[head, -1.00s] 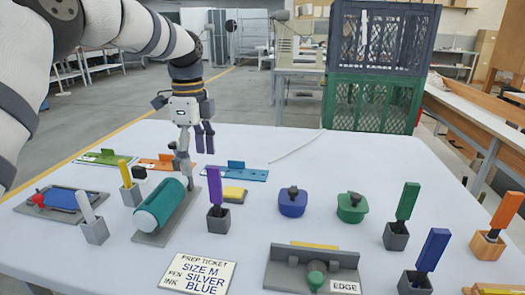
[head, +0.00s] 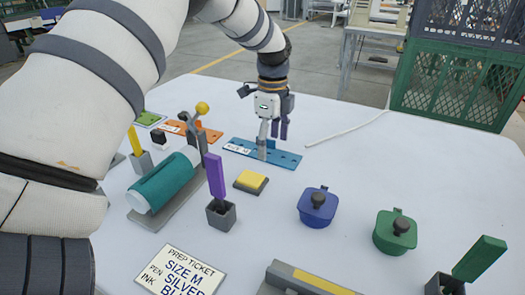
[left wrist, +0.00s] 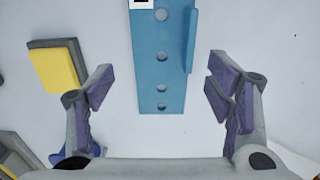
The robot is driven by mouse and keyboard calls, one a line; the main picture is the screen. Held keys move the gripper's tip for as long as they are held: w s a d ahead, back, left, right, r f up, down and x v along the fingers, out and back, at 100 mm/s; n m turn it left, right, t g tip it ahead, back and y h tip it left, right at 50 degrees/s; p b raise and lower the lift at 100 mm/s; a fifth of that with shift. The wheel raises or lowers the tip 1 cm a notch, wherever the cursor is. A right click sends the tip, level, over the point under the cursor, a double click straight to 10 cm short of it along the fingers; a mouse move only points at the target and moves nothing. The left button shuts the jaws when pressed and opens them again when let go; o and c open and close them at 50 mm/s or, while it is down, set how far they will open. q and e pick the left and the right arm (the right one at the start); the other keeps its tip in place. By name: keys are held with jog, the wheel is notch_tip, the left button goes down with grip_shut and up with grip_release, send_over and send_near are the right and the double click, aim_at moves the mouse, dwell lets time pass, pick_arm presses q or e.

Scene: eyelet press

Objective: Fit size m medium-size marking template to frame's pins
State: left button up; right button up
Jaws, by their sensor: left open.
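The blue template (head: 288,161), with a white label reading SIZE M, lies flat on the table in the head view. It has a raised upright tab and a row of holes. My left gripper (head: 274,145) is over it, open and pointing down, and partly hides it. In the left wrist view the blue template (left wrist: 160,75) lies between the two spread fingers, with clear space on both sides. I cannot make out the frame's pins. My right gripper is not in view.
An orange template (head: 208,134) and a green one (head: 150,119) lie to the left. Nearer are a teal roll (head: 163,183) on a grey base, a yellow pad (head: 250,180), a purple-handled tool (head: 215,176) and blue (head: 317,212) and green (head: 393,236) lidded pots. The table's back right is mostly clear.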

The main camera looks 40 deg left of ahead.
pick_arm(q)
jog(key=shift+f, duration=0.85)
grip_shut()
jog(key=shift+r, duration=0.1)
